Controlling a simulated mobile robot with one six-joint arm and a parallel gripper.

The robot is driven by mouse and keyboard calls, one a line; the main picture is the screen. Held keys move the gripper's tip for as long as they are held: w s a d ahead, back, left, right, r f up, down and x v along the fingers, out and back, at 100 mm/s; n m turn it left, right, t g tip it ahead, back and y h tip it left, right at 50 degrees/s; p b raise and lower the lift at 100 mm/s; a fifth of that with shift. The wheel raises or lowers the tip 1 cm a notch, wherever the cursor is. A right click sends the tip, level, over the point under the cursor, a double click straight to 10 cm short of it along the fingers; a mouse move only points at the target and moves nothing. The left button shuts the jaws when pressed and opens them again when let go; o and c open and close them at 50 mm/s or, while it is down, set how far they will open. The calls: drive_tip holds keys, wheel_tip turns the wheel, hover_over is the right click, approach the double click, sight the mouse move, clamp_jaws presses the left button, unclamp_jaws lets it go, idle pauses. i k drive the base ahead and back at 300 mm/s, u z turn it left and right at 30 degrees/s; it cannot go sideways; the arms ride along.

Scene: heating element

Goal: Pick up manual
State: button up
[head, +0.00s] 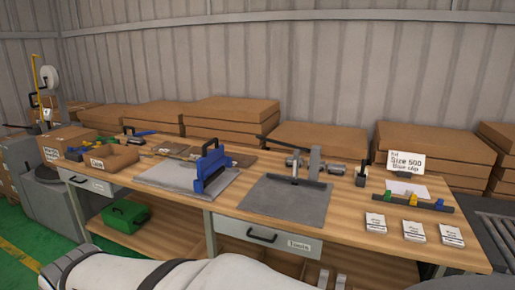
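Three small white printed booklets or cards lie in a row at the right front of the wooden workbench: a left one (376,222), a middle one (413,231) and a right one (451,235). Their print is too small to read, so I cannot tell for sure which is a manual. My white arm crosses the bottom edge of the head view. Most of the gripper is cut off.
A sign reading "Size 500 Blue clip" (406,162) stands behind a dark rack with coloured clips (413,201). A lever press on a grey plate (287,201) and a blue bending tool (211,170) occupy the middle. Cardboard boxes (232,112) line the back.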

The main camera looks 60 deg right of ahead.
sight(450, 235)
drive_tip(key=z, duration=2.7)
drive_tip(key=k, duration=0.35)
drive_tip(key=z, duration=0.95)
drive_tip(key=i, duration=0.9)
drive_tip(key=u, duration=0.4)
